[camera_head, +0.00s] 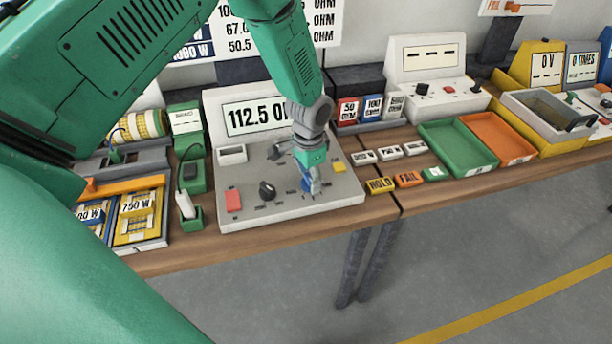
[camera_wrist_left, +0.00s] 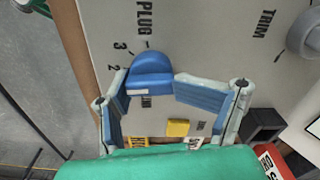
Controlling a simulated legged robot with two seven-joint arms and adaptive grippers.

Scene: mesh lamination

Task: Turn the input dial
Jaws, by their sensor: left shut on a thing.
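The input dial (camera_wrist_left: 150,70) is a blue rounded knob on the grey panel in the left wrist view, with the marks 2, 3 and PLUG around it. My left gripper (camera_head: 311,187) reaches down to the front of the grey console (camera_head: 345,190) in the head view. Its two blue-padded fingers are on either side of the dial and shut on it. In the head view the gripper largely hides the dial. The console's display (camera_head: 255,117) reads 112.5, with the unit partly hidden by my arm. My right gripper is not in view.
HOLD (camera_head: 381,185) and FAIL (camera_head: 409,179) blocks lie to the right, before green (camera_head: 455,150) and orange (camera_head: 497,140) trays.

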